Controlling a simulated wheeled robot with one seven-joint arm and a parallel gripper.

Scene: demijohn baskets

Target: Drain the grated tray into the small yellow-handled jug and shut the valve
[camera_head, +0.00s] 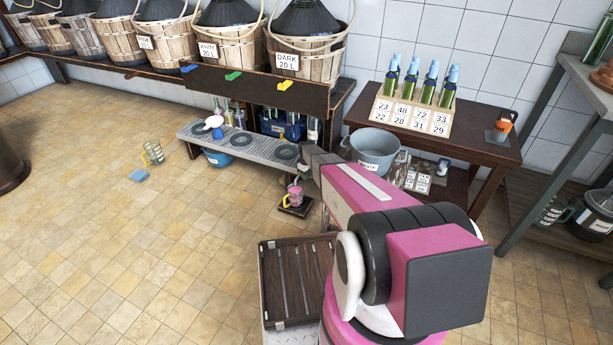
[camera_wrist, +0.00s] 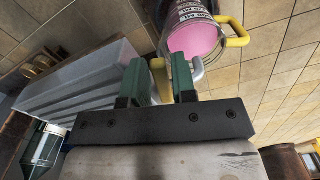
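The grated tray (camera_head: 235,143) is a long grey bench with dark round grates; its pale ribbed side (camera_wrist: 75,85) shows in the wrist view. A small clear jug (camera_head: 295,194) with a yellow handle stands on a low dark block by the tray's right end. The wrist view shows this jug (camera_wrist: 203,15) with pink liquid in it, its yellow handle (camera_wrist: 236,33) and a grey spout (camera_wrist: 197,70) at its rim. My gripper (camera_wrist: 158,82) has its green fingers apart on either side of a yellow lever (camera_wrist: 159,77). The head view hides the fingers behind my arm.
Wooden baskets (camera_head: 219,50) line the shelf above the tray. A metal pot (camera_head: 375,149) and a bottle table (camera_head: 465,135) stand right; a slatted crate (camera_head: 298,280) is in front.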

